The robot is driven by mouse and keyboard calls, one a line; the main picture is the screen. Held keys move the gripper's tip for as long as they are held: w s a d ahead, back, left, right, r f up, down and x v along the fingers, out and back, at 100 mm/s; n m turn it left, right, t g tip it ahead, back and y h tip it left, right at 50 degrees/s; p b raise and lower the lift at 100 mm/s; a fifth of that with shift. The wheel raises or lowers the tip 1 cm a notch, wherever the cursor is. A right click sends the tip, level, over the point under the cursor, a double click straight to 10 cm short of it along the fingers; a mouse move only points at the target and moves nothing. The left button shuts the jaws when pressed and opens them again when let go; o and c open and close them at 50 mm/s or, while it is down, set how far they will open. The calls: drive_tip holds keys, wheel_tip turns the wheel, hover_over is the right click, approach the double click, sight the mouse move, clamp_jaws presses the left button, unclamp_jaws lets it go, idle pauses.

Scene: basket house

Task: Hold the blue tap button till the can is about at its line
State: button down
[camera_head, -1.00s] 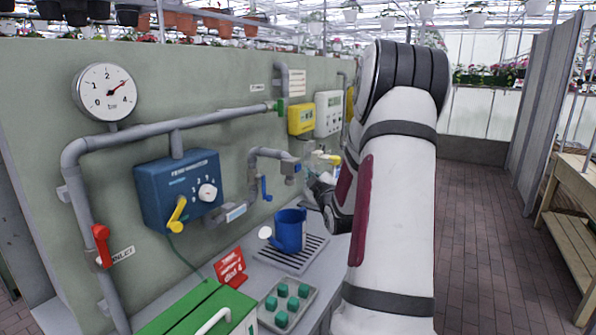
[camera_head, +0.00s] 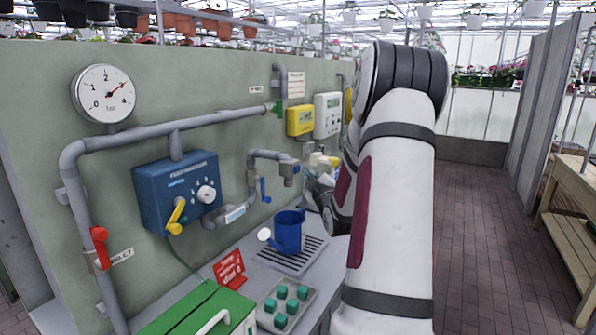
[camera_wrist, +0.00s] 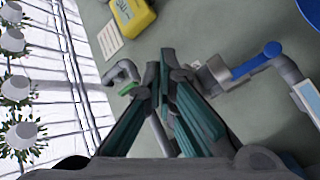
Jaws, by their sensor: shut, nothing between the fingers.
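A blue can (camera_head: 289,232) with a round white spot on its spout side stands upright on a slotted drain grate (camera_head: 312,252). I cannot make out a fill line or water in it. Above it, a grey tap (camera_head: 289,172) ends a bent pipe. A blue lever (camera_head: 264,190) hangs on that pipe, left of the tap; it also shows in the wrist view (camera_wrist: 256,62). I cannot clearly make out a separate blue button. My gripper (camera_wrist: 160,68) is shut and empty, apart from the lever. In the head view it is right of the tap, partly hidden by my arm.
A blue control box (camera_head: 178,190) with a yellow lever, a red-handled valve (camera_head: 100,246) and a pressure gauge (camera_head: 104,93) are on the wall. A green box (camera_head: 200,312), a red sign (camera_head: 229,268) and a tray of green plugs (camera_head: 287,305) lie in front. The aisle at right is clear.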

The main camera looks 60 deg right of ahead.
drive_tip(key=shift+w, duration=0.1)
drive_tip(key=shift+w+b, duration=0.35)
drive_tip(key=shift+w+a+b, duration=0.1)
drive_tip(key=shift+w+b, duration=0.2)
drive_tip(key=shift+w, duration=0.1)
idle(7.2)
